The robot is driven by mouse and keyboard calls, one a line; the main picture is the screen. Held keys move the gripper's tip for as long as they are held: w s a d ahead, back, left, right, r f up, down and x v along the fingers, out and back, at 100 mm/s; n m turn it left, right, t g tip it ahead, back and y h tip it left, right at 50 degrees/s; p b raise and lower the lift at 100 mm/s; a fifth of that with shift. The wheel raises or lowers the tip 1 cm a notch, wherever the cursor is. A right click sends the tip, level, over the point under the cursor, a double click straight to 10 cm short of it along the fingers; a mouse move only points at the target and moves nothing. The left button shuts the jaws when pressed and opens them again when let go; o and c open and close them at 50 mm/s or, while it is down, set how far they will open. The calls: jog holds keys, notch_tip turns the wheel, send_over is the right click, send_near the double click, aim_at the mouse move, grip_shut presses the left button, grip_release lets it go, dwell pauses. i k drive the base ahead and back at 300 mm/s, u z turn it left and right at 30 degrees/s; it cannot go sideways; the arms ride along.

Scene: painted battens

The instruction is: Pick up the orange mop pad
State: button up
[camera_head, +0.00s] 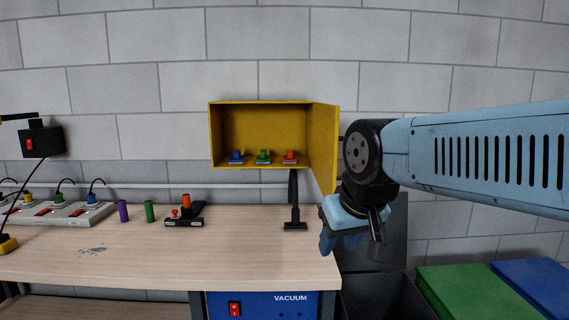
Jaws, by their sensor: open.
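I cannot make out a clear orange mop pad in the head view. A small orange-red item (290,157) stands at the right in the open yellow cabinet (213,135), beside a green and a blue item. An orange-red cylinder (186,201) stands on a small black base on the bench. I cannot tell whether either is the pad. My gripper (352,243) is open, pointing down at the bench's right end, right of and below the cabinet. The space between its fingers is partly hidden; I see nothing clearly held.
The wooden bench (225,250) is mostly bare in front. A black stand (295,215) is left of my gripper. Purple (123,211) and green (150,211) cylinders and a power strip (60,213) are at left. A dark bin (385,295) and a green box (465,293) are at lower right.

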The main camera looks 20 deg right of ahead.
aim_at(289, 159)
jog(key=k, duration=1)
jog(key=u, duration=0.35)
jog(key=i, duration=2.1)
jog(key=z, duration=0.75)
jog(key=k, duration=0.9)
jog(key=z, duration=0.15)
jog(key=i, duration=0.7)
jog(key=z, duration=0.05)
